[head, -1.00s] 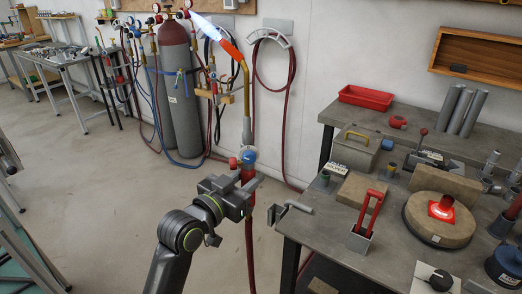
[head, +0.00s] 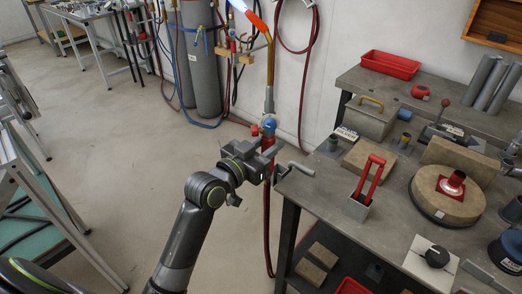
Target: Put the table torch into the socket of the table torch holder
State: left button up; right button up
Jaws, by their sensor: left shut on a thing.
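The table torch (head: 270,75) stands upright, with a long brass neck, an orange-red tip and blue and red valve knobs; a pale flame shows at the top picture edge. My left gripper (head: 267,158) is shut on its red handle, left of the workbench corner. Its red hose hangs below. A grey metal bracket (head: 299,168) juts from the bench's left edge, just right of the gripper; it may be the table torch holder, but I cannot make out a socket. My right gripper is not in view.
The workbench (head: 325,193) carries a grey box with red handles (head: 361,208), a round block (head: 430,204) with a red flanged piece (head: 452,184), and a toolbox (head: 370,118). Gas cylinders (head: 202,80) stand behind.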

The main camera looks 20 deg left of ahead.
pick_arm(q)
jog(key=shift+x, duration=0.85)
jog(key=x, duration=0.3)
jog(key=shift+w+d+b, duration=0.15)
jog(key=shift+w+b, duration=0.15)
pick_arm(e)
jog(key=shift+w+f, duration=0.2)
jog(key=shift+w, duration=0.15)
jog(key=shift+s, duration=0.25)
pick_arm(q)
jog(key=shift+s+r, duration=0.1)
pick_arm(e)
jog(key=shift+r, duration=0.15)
